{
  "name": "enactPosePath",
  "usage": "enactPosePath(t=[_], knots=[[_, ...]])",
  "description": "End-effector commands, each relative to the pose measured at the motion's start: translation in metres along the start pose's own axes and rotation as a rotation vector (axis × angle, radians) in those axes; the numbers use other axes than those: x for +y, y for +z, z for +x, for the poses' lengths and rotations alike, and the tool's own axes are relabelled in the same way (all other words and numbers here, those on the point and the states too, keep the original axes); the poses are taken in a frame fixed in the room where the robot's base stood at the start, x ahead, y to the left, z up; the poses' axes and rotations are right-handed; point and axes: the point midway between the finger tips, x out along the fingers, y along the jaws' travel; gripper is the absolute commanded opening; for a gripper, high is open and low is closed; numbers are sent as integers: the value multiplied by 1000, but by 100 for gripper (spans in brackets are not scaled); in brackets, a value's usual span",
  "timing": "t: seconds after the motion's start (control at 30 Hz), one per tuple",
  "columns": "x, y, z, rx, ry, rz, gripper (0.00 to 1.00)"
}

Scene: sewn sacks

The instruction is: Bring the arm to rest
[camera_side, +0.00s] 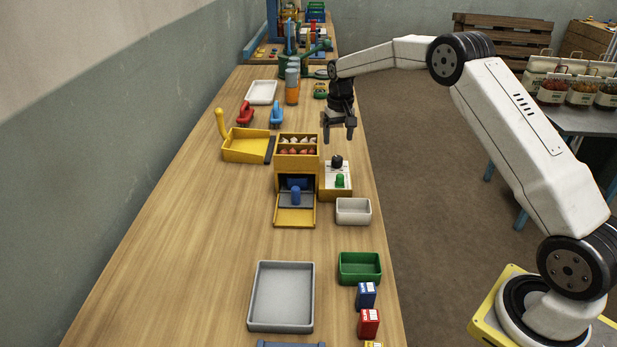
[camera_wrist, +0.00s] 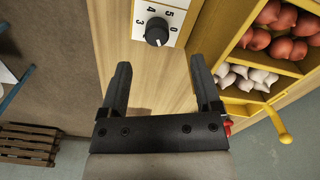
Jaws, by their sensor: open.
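My gripper (camera_side: 340,130) hangs over the right side of the wooden table, pointing down, behind the yellow box with the dial in the side view. It is open and empty, and its two dark fingers (camera_wrist: 160,90) stand apart in the wrist view with bare table between them. The black dial knob (camera_side: 337,161) sits on a white panel; it also shows in the wrist view (camera_wrist: 157,32) with numbers beside it. A green knob or button (camera_side: 340,181) is in front of it.
A yellow rack (camera_side: 297,140) of onions and garlic stands left of the gripper, over a chute with a blue piece (camera_side: 296,194). A grey tray (camera_side: 281,298), a white bin (camera_side: 353,211) and a green bin (camera_side: 359,269) are nearer. The table's left side is mostly clear.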

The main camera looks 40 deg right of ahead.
Motion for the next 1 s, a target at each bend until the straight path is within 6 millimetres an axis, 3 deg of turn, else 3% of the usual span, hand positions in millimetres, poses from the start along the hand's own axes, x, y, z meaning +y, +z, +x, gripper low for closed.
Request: enactPosePath(t=[0.57,1.0], knots=[[-31,68,-18,60,-10,-136,81],[-46,162,-21,124,-24,-252,81]])
